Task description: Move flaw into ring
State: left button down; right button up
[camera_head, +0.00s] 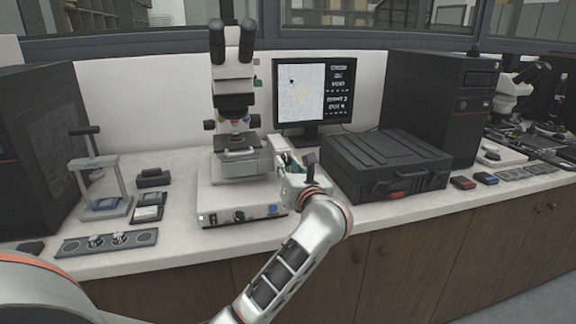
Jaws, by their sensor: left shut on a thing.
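The microscope (232,75) stands on a white base unit in the middle of the bench. The monitor (341,92) behind it shows a pale live picture on its left half. The flaw (292,81) is a small dark spot at the upper left of that picture. The ring (302,91) is a faint yellowish mark near the middle, and the flaw lies outside it, up and to the left. My left gripper (282,163) is at the right side of the microscope stage (238,160), shut on a small part there, likely a stage knob, which the fingers hide.
A black case (385,165) lies close to the right of my left gripper. A small press-like stand (102,190) and a tray with round pieces (108,241) are at the left. A black computer tower (440,92) stands behind the case. The front bench strip is mostly clear.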

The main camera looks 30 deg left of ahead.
pick_arm(q)
jog(key=c, duration=2.9)
grip_release()
jog(key=shift+r+m+p, duration=0.25)
jog(key=shift+m+p, duration=0.35)
jog(key=shift+p, duration=0.05)
jog(key=shift+o, duration=0.2)
jog(key=shift+r+m+p, duration=0.1)
jog(key=shift+m+p, duration=0.5)
jog(key=shift+p, duration=0.15)
jog(key=m+p, duration=0.2)
jog(key=shift+p, duration=0.4)
jog(key=shift+f+m+p, duration=0.25)
jog(key=shift+m+p, duration=0.3)
jog(key=shift+m, duration=0.15)
grip_shut()
pick_arm(e)
jog(key=shift+m, duration=0.3)
jog(key=r, duration=0.1)
jog(key=a+r, duration=0.1)
jog(key=r, duration=0.2)
jog(key=shift+s+a+r, duration=0.25)
jog(key=shift+s+r, duration=0.1)
jog(key=shift+r, duration=0.05)
pick_arm(q)
grip_release()
jog(key=shift+f, duration=0.15)
pick_arm(e)
jog(key=shift+w+r, duration=0.3)
jog(key=shift+r, duration=0.1)
